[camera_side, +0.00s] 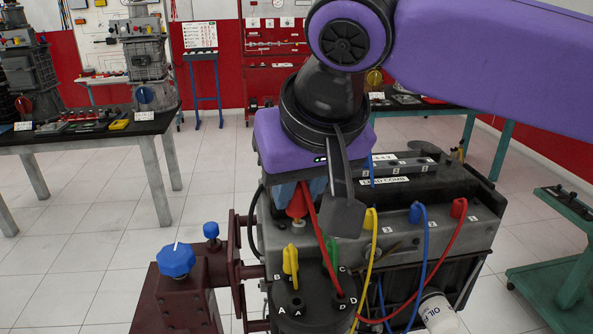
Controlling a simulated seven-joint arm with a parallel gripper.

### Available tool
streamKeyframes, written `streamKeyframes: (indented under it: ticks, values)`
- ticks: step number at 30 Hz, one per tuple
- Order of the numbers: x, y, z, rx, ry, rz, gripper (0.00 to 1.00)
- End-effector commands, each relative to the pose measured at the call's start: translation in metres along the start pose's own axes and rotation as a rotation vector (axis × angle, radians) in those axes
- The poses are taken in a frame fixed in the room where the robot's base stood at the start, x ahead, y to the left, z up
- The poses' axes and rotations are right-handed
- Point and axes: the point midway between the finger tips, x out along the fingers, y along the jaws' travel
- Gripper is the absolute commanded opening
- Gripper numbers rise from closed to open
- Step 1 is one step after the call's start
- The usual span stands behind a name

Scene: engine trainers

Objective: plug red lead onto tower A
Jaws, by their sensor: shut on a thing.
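My gripper (297,204) is shut on a red plug (297,207), the end of the red lead. It holds the plug above the black round tower (315,315) at the bottom middle. The tower's top bears letters A, B, C and D. The front hole (296,301) by the A marks looks empty, with a clear gap below the red plug. A yellow plug (290,262) stands near B and a green plug (331,251) near C. The red cable (320,235) runs from the held plug down to the tower near D, where its end is hard to make out.
The engine block (440,185) behind carries yellow (370,219), blue (415,213) and red (459,208) plugs with hanging cables. A maroon unit with a blue knob (176,260) stands left of the tower. Open floor lies left.

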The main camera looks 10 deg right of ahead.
Motion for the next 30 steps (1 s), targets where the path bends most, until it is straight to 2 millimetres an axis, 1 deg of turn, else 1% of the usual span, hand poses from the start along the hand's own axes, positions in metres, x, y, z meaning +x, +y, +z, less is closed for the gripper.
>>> streamKeyframes:
  ticks: [30]
  values:
    - [0.045, 0.000, 0.026, -0.001, 0.000, 0.001, 0.00]
